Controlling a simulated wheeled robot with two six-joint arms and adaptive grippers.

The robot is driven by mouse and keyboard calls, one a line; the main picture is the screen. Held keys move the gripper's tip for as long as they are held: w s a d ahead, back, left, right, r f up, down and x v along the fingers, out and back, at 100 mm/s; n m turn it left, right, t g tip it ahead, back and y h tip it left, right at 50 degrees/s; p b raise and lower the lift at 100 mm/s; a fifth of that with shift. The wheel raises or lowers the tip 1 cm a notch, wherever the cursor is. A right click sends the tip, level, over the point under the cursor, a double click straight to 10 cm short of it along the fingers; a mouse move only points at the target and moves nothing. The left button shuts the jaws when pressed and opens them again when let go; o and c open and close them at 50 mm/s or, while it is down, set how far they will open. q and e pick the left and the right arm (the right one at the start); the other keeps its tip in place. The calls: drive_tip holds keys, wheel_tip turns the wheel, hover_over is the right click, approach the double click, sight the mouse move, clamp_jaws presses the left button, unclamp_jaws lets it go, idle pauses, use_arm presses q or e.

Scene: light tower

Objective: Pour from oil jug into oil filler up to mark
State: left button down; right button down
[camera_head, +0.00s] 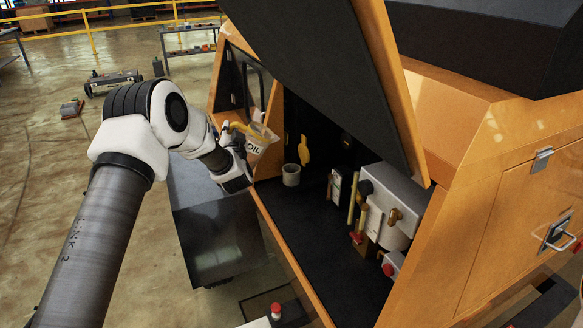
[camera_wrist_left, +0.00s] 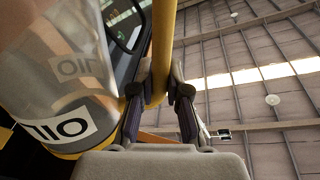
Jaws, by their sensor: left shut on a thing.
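The oil jug (camera_head: 262,135) is pale and see-through, with an OIL label and a yellow handle, in the head view at the left end of the open orange housing. My left gripper (camera_head: 236,146) is beside it. In the left wrist view, the fingers (camera_wrist_left: 158,92) are shut on the upright yellow handle (camera_wrist_left: 163,50), and the jug body (camera_wrist_left: 60,75) fills the left side. A grey open-topped cup (camera_head: 291,174) stands in the housing right of the jug. I cannot tell which part is the oil filler or see its mark. My right gripper is not in view.
The raised dark lid (camera_head: 330,60) hangs over the housing's opening. A grey tank with a brass fitting (camera_head: 395,195) and a yellow upright rod (camera_head: 352,198) stand at the right inside. The dark housing floor (camera_head: 310,235) is mostly bare. A red button (camera_head: 276,311) is below.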

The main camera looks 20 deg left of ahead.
sight(243, 129)
use_arm(q)
drive_tip(key=shift+w+d+r+m, duration=0.35)
drive_tip(key=shift+d+m, duration=0.15)
drive_tip(key=shift+d, duration=0.1)
drive_tip(key=shift+d+m, duration=0.4)
drive_tip(key=shift+m, duration=0.2)
drive_tip(key=shift+w+d+m+t+p, duration=0.3)
drive_tip(key=shift+d+m+t+p, duration=0.1)
drive_tip(key=shift+m, duration=0.1)
drive_tip(key=shift+w+f, duration=0.1)
drive_tip(key=shift+m, duration=0.3)
drive_tip(key=shift+d, duration=0.1)
drive_tip(key=shift+d+m, duration=0.1)
drive_tip(key=shift+m, duration=0.2)
